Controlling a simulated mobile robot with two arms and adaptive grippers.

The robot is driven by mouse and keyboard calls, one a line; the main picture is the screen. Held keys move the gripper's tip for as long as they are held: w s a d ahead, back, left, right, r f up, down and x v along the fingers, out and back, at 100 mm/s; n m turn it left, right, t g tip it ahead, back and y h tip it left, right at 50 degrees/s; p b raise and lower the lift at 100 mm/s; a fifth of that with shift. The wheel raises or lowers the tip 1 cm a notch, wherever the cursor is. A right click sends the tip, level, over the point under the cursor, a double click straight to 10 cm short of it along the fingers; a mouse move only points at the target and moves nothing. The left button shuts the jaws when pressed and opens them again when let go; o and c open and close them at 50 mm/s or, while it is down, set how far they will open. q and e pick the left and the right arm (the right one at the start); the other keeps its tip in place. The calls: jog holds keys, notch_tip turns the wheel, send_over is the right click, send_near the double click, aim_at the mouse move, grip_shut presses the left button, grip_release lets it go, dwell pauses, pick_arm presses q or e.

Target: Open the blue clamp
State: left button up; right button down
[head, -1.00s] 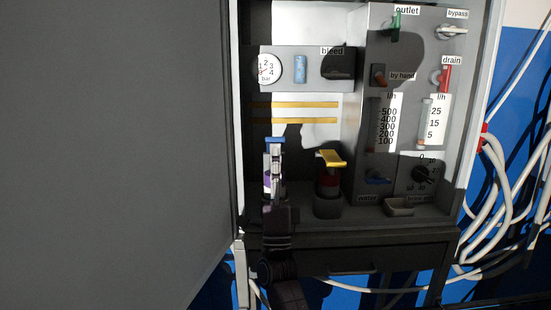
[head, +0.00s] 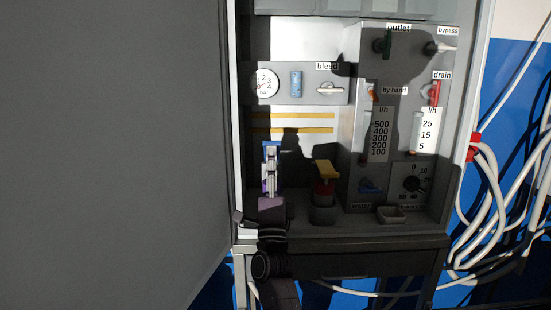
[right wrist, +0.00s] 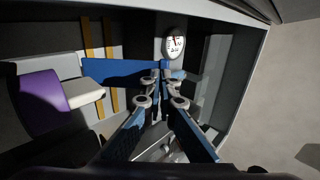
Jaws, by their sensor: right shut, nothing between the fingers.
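The blue clamp's lever (head: 271,147) stands at the left inside the cabinet. In the right wrist view it is a flat blue bar (right wrist: 118,72) reaching across to my fingertips. A purple part (right wrist: 45,103) with a pale stub is to the left of it; whether it belongs to the clamp I cannot tell. My right gripper (head: 270,163) is upright in front of the clamp and hides much of it. Its fingertips (right wrist: 166,76) are together at the bar's right end, with nothing held; whether they touch it is unclear. My left gripper is not in view.
A clamp with a yellow lever (head: 326,169) stands just to the right. A gauge (head: 266,82) and the bleed valve (head: 331,89) are on the back panel. The grey valve box (head: 354,110) is further right. The open door (head: 110,140) closes off the left.

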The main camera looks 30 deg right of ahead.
aim_at(273, 144)
jog(key=r, duration=0.3)
jog(key=shift+w+d, duration=0.2)
jog(key=shift+d, duration=0.15)
jog(key=w, duration=0.1)
jog(key=w+d+r, duration=0.1)
jog(key=w, duration=0.1)
jog(key=shift+w+d+r, duration=0.15)
jog(key=shift+d+r, duration=0.1)
jog(key=shift+r, duration=0.15)
jog(key=shift+w+d+r+g, duration=0.25)
jog(key=shift+w+r+g, duration=0.1)
jog(key=shift+r, duration=0.25)
jog(key=shift+w+d+r+g+y+p, duration=0.1)
jog(key=shift+w+d+g+y+p, duration=0.2)
jog(key=shift+w+d+g+p, duration=0.2)
jog(key=shift+w+a+r, duration=0.1)
jog(key=shift+w, duration=0.25)
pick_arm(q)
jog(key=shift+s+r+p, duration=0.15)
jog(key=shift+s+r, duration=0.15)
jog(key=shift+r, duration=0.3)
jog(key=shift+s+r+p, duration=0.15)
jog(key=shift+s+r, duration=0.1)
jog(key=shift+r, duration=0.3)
pick_arm(e)
jog(key=shift+w+d, duration=0.25)
jog(key=shift+d, duration=0.15)
jog(key=shift+a, duration=0.15)
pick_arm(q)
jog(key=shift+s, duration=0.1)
